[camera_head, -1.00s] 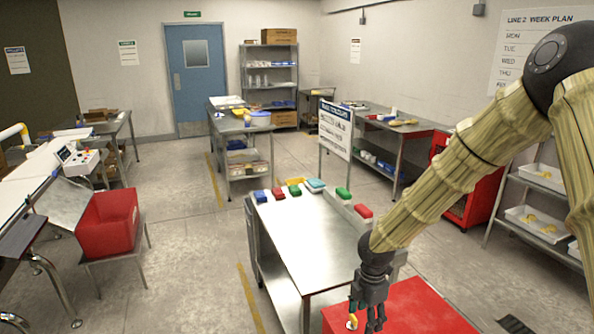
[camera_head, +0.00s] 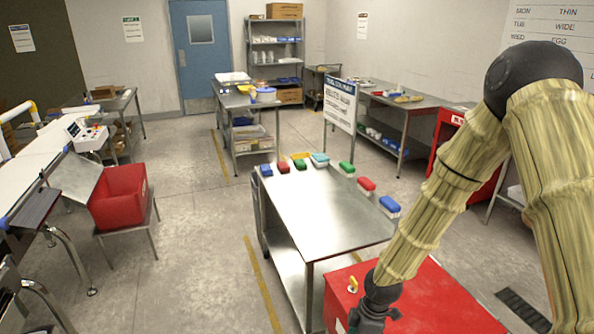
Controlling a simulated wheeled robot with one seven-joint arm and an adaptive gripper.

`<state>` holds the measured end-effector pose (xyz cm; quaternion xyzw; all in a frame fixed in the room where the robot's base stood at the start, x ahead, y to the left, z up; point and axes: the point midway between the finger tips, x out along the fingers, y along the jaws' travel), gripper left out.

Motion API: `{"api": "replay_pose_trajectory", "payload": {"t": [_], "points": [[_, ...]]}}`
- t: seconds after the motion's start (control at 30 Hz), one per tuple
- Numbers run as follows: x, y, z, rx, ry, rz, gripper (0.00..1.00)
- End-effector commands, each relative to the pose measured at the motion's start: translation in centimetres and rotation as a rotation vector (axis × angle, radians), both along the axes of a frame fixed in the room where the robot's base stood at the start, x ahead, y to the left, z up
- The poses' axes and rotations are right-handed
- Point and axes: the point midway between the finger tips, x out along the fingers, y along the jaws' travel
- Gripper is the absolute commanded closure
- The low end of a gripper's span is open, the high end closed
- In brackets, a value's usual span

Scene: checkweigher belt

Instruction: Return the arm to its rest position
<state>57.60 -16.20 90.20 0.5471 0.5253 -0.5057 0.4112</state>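My arm, in a yellowish ribbed cover, comes in from the right in the head view and reaches down to the lower middle. My gripper (camera_head: 368,322) is at the bottom edge, over the near side of a red-topped surface (camera_head: 440,300). Its fingers are cut off by the frame edge, so I cannot see whether it is open or shut, or whether it holds anything.
A red bin (camera_head: 118,195) is on a stand at left, near the conveyor (camera_head: 35,155). Open floor lies between.

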Motion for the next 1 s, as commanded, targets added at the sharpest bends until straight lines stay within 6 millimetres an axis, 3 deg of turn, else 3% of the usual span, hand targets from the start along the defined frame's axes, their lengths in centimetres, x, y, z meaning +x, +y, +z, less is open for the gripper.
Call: {"api": "replay_pose_trajectory", "payload": {"t": [0.2,0.4,0.5,0.9,1.0], "points": [[-8.0,0.9,-7.0,0.025,0.101,-0.415,0.41],[-15.7,-0.5,-11.5,-0.017,0.151,-0.851,0.41],[-18.8,-1.6,-12.8,-0.050,0.151,-1.031,0.41],[-27.0,-6.5,-14.5,-0.166,0.083,-1.471,0.41],[-27.0,-6.8,-15.9,-0.166,0.072,-1.495,0.41]]}}
